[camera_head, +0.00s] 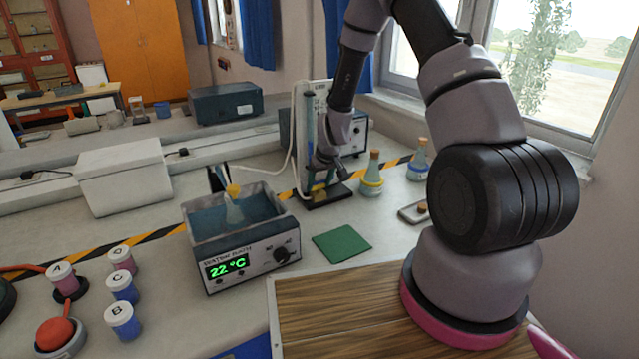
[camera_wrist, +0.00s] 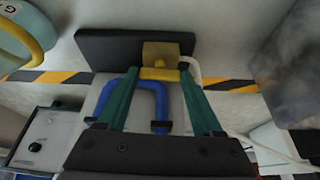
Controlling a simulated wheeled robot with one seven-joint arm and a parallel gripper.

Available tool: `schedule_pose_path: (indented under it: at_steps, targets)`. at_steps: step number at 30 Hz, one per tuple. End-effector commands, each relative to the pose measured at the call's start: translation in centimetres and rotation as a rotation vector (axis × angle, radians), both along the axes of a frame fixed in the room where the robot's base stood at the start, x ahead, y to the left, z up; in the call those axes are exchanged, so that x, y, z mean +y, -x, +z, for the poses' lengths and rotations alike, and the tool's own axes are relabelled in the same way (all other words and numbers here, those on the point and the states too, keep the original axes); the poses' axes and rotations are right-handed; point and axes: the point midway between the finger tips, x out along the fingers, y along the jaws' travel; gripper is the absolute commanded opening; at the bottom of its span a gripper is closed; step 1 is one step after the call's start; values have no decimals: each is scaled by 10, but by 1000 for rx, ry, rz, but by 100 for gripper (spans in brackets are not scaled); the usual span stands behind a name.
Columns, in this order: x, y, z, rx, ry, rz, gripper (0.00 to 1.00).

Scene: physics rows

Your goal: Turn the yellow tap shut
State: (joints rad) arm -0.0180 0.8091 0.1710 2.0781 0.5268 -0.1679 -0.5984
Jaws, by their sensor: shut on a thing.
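The yellow tap (camera_wrist: 160,54) shows at the upper middle of the wrist view, a squarish brass-yellow body with a yellow bar just below it. It stands against a dark plate (camera_wrist: 105,48), with a bent blue pipe (camera_wrist: 163,100) below. The green fingers of my gripper (camera_wrist: 160,74) reach up on both sides of the yellow bar and are shut on it. In the head view my gripper (camera_head: 322,178) is low at the stand with the black base (camera_head: 330,196), and my wrist hides most of the tap.
The water bath (camera_head: 240,262), reading 22 °C, is at the left front. A green mat (camera_head: 341,244) lies flat nearer me. Several labelled jars stand far left.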

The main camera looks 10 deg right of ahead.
Motion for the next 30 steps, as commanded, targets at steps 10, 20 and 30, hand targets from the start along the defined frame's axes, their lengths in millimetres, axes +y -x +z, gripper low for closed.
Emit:
schedule_pose_path:
  at_steps: [10,20,30]
  targets:
    - [5,1,1,-2,2,-219,12]
    - [5,0,0,-1,1,-407,12]
    - [5,0,0,0,0,-475,12]
